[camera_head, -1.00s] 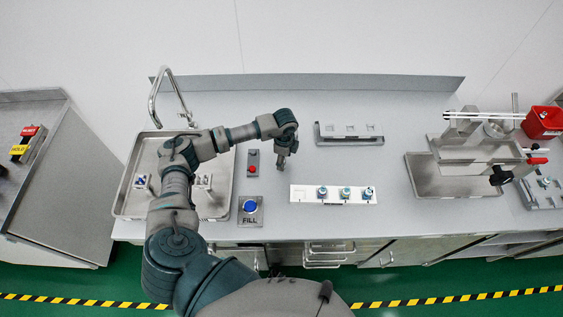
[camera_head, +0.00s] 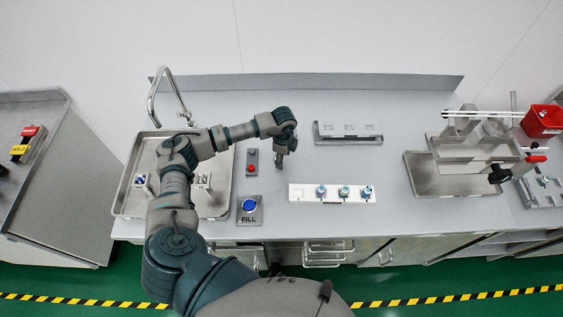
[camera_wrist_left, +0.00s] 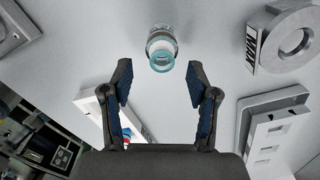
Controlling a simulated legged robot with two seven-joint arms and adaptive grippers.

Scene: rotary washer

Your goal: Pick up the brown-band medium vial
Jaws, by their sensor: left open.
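My left gripper (camera_head: 279,161) hangs over the counter, just behind the left end of the white rack. In the left wrist view its two fingers (camera_wrist_left: 160,103) are open and empty. A clear vial with a teal rim (camera_wrist_left: 160,50) stands beyond the fingertips, roughly centred between them but not enclosed. I cannot make out a brown band on it, and I cannot place it in the head view. Several blue-topped vials stand in the white rack, including a middle one (camera_head: 344,192); their band colours are too small to tell. My right gripper is not in view.
The white rack (camera_head: 305,192) lies near the counter front; it also shows in the left wrist view (camera_wrist_left: 92,103). A grey rack (camera_head: 347,139) stands behind. A red button (camera_head: 252,169) and blue FILL button (camera_head: 249,205) are left. A thick metal ring (camera_wrist_left: 292,40) stands right of the vial.

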